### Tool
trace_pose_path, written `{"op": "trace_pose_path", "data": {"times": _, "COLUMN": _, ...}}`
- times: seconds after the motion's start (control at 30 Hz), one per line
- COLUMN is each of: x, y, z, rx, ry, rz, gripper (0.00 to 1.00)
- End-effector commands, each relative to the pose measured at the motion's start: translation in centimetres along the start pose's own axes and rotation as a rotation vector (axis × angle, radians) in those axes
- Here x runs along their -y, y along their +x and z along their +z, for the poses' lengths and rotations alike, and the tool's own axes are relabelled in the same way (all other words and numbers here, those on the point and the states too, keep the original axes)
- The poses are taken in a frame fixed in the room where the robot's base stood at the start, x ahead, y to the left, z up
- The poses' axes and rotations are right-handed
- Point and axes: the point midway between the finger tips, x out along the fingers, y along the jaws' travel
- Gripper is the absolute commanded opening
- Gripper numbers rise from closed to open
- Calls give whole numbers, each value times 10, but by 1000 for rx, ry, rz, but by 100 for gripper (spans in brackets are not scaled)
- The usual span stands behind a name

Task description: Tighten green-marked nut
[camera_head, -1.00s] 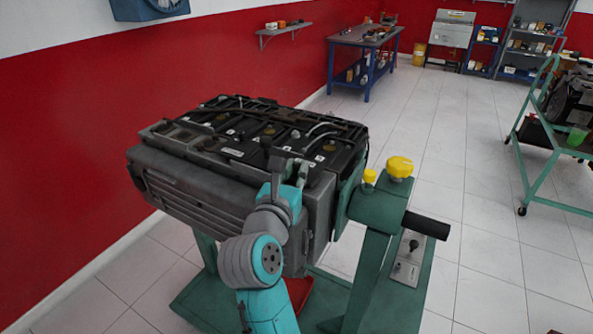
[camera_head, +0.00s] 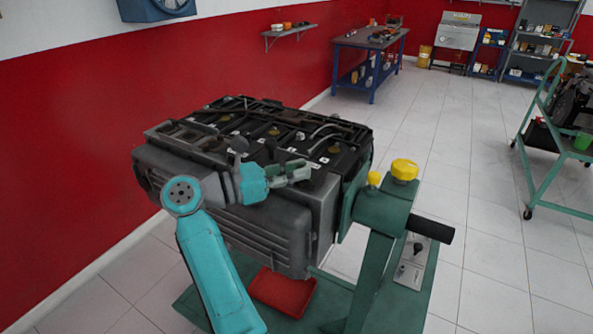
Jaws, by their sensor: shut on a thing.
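A dark grey and black engine block (camera_head: 240,190) sits on a green stand in the head view. Its top carries several small white labels, yellowish round spots and hoses. I cannot pick out a green-marked nut at this size. My gripper (camera_head: 303,172) is at the near upper edge of the block, with its fingers pointing right. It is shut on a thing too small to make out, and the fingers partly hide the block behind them. Whether it touches the block I cannot tell.
The green stand (camera_head: 372,270) has yellow knobs (camera_head: 404,170) and a black handle (camera_head: 430,228) on the right. A red tray (camera_head: 283,292) lies below the block. A blue workbench (camera_head: 368,62) and a green trolley (camera_head: 540,165) stand farther back. The tiled floor between is clear.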

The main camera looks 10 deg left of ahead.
Motion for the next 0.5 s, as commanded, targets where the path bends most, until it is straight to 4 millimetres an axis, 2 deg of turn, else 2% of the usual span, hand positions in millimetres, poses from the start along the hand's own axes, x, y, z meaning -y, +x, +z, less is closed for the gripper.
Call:
{"op": "trace_pose_path", "data": {"times": 0.2, "x": -2, "y": 0, "z": 0, "rx": -1, "ry": -1, "rz": -87, "gripper": 0}}
{"op": "trace_pose_path", "data": {"times": 0.5, "x": -2, "y": 0, "z": -1, "rx": -1, "ry": -3, "rz": -126, "gripper": 0}}
